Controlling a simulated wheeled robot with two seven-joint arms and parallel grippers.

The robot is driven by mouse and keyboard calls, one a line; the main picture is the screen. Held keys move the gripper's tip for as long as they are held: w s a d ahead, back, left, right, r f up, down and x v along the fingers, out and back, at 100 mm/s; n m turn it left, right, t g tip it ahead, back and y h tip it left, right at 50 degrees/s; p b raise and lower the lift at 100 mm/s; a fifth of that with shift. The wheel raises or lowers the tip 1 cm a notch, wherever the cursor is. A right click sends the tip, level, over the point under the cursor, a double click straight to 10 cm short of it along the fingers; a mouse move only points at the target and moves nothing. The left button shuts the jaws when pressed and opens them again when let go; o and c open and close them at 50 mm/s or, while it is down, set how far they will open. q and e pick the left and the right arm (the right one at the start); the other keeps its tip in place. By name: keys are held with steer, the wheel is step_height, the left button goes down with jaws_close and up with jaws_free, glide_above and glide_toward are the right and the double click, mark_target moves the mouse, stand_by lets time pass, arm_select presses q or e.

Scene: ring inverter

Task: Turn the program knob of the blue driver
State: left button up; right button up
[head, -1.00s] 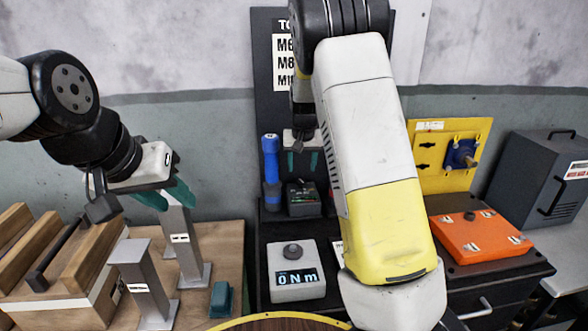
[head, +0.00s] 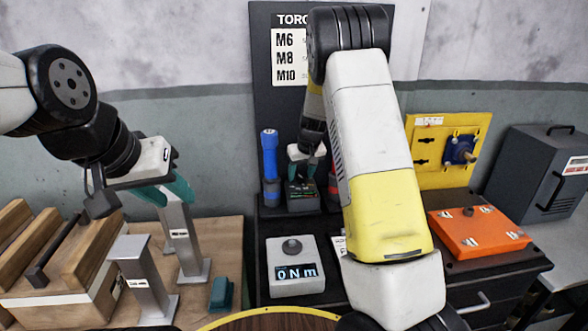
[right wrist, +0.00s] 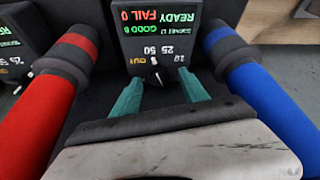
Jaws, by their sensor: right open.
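The blue driver (head: 270,168) stands upright at the back of the bench in the head view; it also shows at the right of the right wrist view (right wrist: 265,100). Beside it is a dark controller box (head: 303,197) with a lit display. In the right wrist view, the box's small round program knob (right wrist: 156,77) sits among printed numbers. My right gripper (right wrist: 160,90) is open, its teal fingers on either side of the knob, with no visible grip on it. In the head view this gripper (head: 305,162) is just above the box. My left gripper (head: 166,197) looks open, near grey metal posts.
A red driver (right wrist: 55,105) stands on the other side of the box. A torque meter (head: 296,268) lies in front. Metal posts (head: 187,245) and wooden blocks (head: 75,255) are at left. An orange case (head: 478,235) and yellow panel (head: 430,175) are at right.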

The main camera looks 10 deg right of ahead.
jaws_close()
steer(key=shift+a+m, duration=0.1)
steer(key=shift+m, duration=0.2)
steer(key=shift+a+m+h, duration=0.1)
steer(key=shift+m+h, duration=0.5)
steer(key=shift+m, duration=0.5)
steer(key=shift+m+h, duration=0.6)
steer(key=shift+m, duration=1)
